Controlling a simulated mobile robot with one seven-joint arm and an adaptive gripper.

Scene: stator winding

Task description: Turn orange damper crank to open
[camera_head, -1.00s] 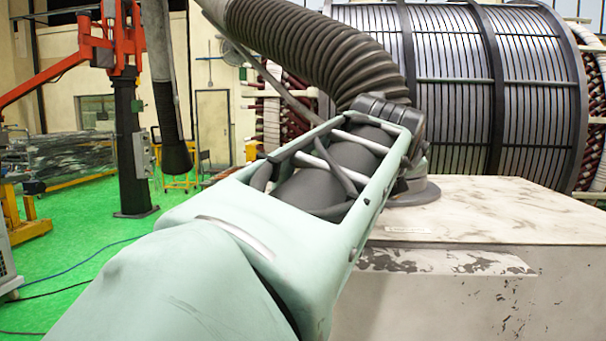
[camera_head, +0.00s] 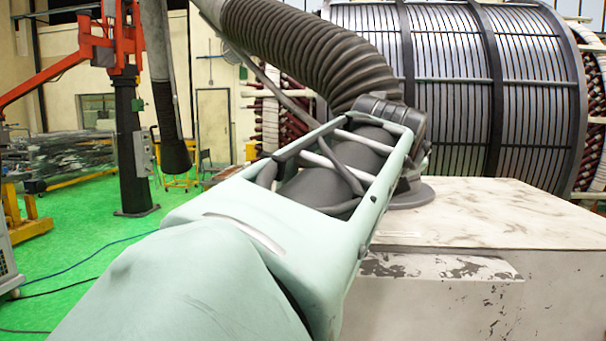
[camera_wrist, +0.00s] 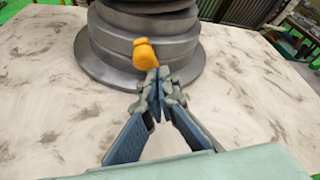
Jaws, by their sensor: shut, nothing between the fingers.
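The orange damper crank (camera_wrist: 145,54) shows in the wrist view on the front of a grey round duct base (camera_wrist: 110,63). My gripper (camera_wrist: 158,80) is shut and empty, with its fingertips just below and slightly right of the crank. I cannot tell whether the tips touch it. In the head view the crank and my gripper are hidden behind my arm. The duct base (camera_head: 412,194) shows there in part, at the foot of the ribbed hose.
The base stands on a worn pale cabinet top (camera_head: 480,212) with free room around it. A ribbed grey hose (camera_head: 310,50) rises from it to the upper left. A large stator (camera_head: 460,90) stands behind. An orange lifting arm (camera_head: 85,45) is at the far left.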

